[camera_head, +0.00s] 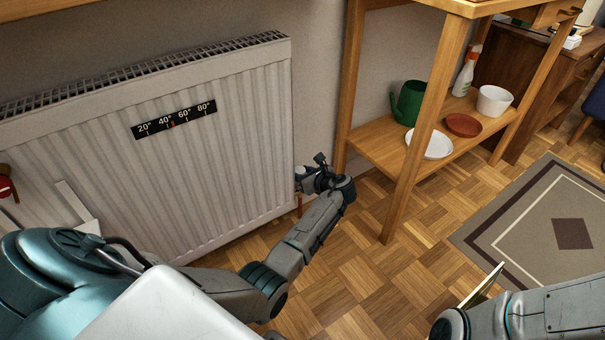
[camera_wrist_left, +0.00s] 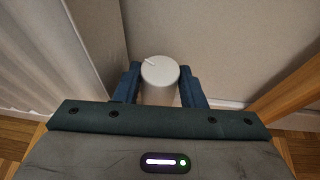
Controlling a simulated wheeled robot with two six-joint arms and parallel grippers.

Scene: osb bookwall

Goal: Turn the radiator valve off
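The white ribbed radiator (camera_head: 225,150) stands against the wall at the left of the head view. Its valve is a round white knob (camera_wrist_left: 160,74) in the middle of the left wrist view, with a small pale mark on its top pointing up and left. My left gripper (camera_head: 308,178) is at the radiator's right end. In the left wrist view its two blue fingers (camera_wrist_left: 161,88) lie on both sides of the knob and appear to touch it. In the head view the gripper mostly hides the knob.
A wooden shelf unit (camera_head: 425,130) stands close to the right of the valve, holding a green watering can (camera_head: 408,103), a spray bottle (camera_head: 465,75), a white pot (camera_head: 494,101) and dishes. A patterned rug (camera_head: 520,215) lies right. Parquet floor is clear between.

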